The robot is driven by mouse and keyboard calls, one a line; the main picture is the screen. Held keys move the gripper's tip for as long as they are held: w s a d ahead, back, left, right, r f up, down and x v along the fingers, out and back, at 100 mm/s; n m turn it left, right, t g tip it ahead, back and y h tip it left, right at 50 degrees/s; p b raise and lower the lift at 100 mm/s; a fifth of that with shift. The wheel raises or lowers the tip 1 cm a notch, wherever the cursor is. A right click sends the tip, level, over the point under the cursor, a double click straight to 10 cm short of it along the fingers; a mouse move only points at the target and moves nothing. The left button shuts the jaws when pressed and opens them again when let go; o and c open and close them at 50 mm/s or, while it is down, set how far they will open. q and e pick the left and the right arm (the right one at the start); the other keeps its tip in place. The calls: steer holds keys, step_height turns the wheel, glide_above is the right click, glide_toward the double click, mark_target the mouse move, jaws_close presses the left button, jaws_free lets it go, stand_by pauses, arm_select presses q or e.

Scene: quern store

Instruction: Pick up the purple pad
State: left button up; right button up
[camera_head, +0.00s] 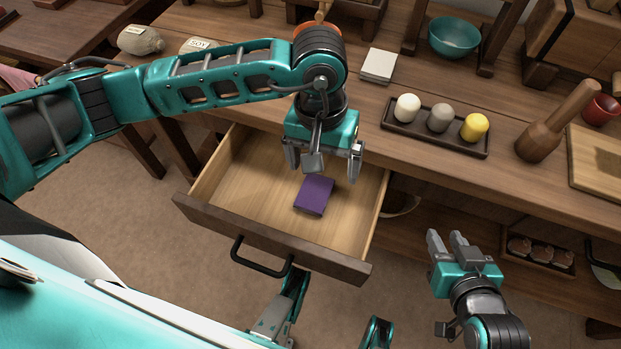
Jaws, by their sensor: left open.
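The purple pad (314,195) lies flat on the wooden floor of an open drawer (230,208), right of the drawer's middle. My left gripper (324,168) points down over the back part of the drawer, just behind and above the pad in the picture. Its jaws are open with nothing between them. The pad's top is in plain view, and I cannot tell how high the gripper is above it. My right gripper (447,240) is out to the right of the drawer, away from the pad, and its fingers look close together.
The drawer has a dark front with a black handle (262,262). On the bench above stand a tray (400,127) with three rounded pieces, a white pad (379,65), a wooden pestle (555,122) and a teal bowl (454,36). The drawer floor around the pad is bare.

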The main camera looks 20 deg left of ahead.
arm_select(q)
steer(key=w+a+f, duration=0.1)
steer(key=w+a, duration=0.1)
steer(key=b, duration=0.2)
glide_above(314, 194)
steer(key=shift+m+t+y, duration=0.3)
steer(key=shift+y, duration=0.1)
step_height(314, 194, down, 6)
steer(key=shift+w+r, duration=0.1)
steer(key=shift+w, duration=0.05)
steer(key=f, duration=0.2)
steer(key=f+b, duration=0.1)
steer(key=f, duration=0.2)
steer(key=shift+s+f, duration=0.2)
steer(key=shift+f, duration=0.3)
steer(key=shift+c, duration=0.2)
steer(key=c, duration=1.1)
step_height(314, 194, up, 20)
steer(key=p, duration=0.4)
